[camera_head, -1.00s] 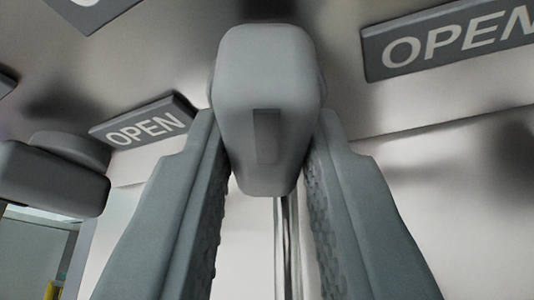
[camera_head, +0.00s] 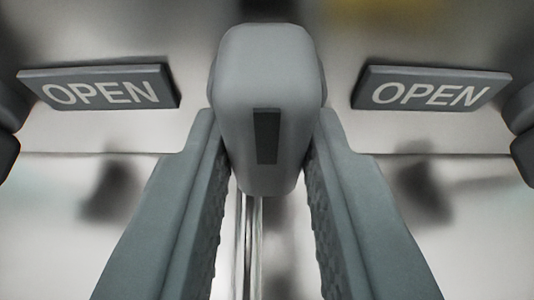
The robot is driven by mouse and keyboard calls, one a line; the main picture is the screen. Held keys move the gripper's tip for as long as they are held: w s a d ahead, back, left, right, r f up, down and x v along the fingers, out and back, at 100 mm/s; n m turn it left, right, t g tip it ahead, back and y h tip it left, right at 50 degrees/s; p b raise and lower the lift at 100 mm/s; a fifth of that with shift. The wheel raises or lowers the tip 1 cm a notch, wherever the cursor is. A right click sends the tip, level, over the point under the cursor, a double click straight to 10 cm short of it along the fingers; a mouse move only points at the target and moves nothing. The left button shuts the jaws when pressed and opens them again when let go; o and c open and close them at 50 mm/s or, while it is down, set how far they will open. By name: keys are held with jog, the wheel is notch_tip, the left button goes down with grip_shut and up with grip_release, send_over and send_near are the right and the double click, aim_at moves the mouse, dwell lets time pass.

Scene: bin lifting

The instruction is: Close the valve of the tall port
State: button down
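A grey rounded valve handle (camera_head: 268,85) with a small dark rectangular inset stands in the middle of the head camera view. My gripper (camera_head: 267,115) has one finger on each side of it, pressed against its sides, so it is shut on the handle. One OPEN sign (camera_head: 100,87) is left of the handle and another OPEN sign (camera_head: 432,89) is right of it. The port behind is mostly hidden by the handle and fingers, and I cannot tell its height.
A shiny metal surface (camera_head: 200,135) fills the background. Dark grey rounded parts show at the left edge (camera_head: 8,145) and right edge (camera_head: 523,130). Thin bright vertical lines (camera_head: 248,240) show between my fingers. A blurred yellow patch (camera_head: 375,12) is at the top.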

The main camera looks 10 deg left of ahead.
dwell(0.4)
jog(key=c, duration=1.2)
grip_release()
jog(key=shift+c, duration=0.2)
jog(key=v, duration=1.7)
jog(key=shift+s, duration=0.25)
jog(key=shift+d, duration=0.15)
